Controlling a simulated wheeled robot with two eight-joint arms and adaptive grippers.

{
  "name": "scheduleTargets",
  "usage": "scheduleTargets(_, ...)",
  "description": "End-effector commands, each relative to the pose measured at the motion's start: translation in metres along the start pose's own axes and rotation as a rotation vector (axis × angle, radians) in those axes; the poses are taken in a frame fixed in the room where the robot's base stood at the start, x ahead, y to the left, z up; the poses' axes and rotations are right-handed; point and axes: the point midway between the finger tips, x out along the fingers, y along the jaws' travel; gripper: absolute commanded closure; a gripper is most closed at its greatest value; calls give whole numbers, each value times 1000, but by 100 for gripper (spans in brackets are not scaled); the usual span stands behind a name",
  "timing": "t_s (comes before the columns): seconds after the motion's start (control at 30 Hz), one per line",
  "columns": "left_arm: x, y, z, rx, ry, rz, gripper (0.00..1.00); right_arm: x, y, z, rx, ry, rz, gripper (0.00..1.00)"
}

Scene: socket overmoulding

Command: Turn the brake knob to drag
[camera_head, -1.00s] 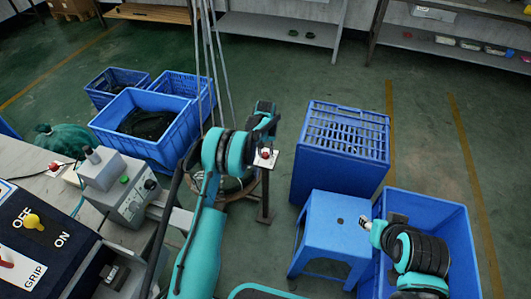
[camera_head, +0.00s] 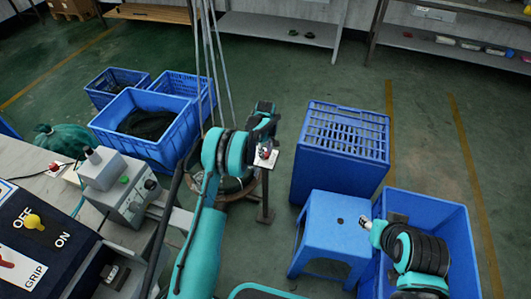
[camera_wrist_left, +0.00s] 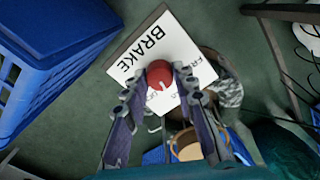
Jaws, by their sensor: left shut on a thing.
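The white brake panel (camera_wrist_left: 134,58), lettered BRAKE, shows in the left wrist view with the red round knob (camera_wrist_left: 159,74) on it. A light mark on the knob points toward the bottom of that view. A label starting with FR lies right of the knob; lettering below it is partly hidden. My left gripper (camera_wrist_left: 160,82) has its fingers on both sides of the knob and is shut on it. In the head view the left gripper (camera_head: 264,148) is at the panel, which stands on a post.
A blue stool (camera_head: 335,225) and blue crates (camera_head: 340,150) stand right of the post. More blue crates (camera_head: 165,150) stand left of it. A bench with a grey control box (camera_head: 130,200) and an OFF/ON, GRIP panel (camera_head: 45,245) is at lower left.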

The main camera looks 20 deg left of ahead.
Motion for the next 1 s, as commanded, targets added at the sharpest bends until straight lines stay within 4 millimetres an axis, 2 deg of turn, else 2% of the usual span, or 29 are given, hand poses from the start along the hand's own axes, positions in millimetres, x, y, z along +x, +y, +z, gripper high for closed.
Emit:
scheduleTargets(0.4, 0, 0, 0, -216, -1, -1, 100, 0, 0, 0, 0, 0, 0, 60)
scheduleTargets(1.0, 1, 0, 0, -256, -1, -1, 100, 0, 0, 0, 0, 0, 0, 60)
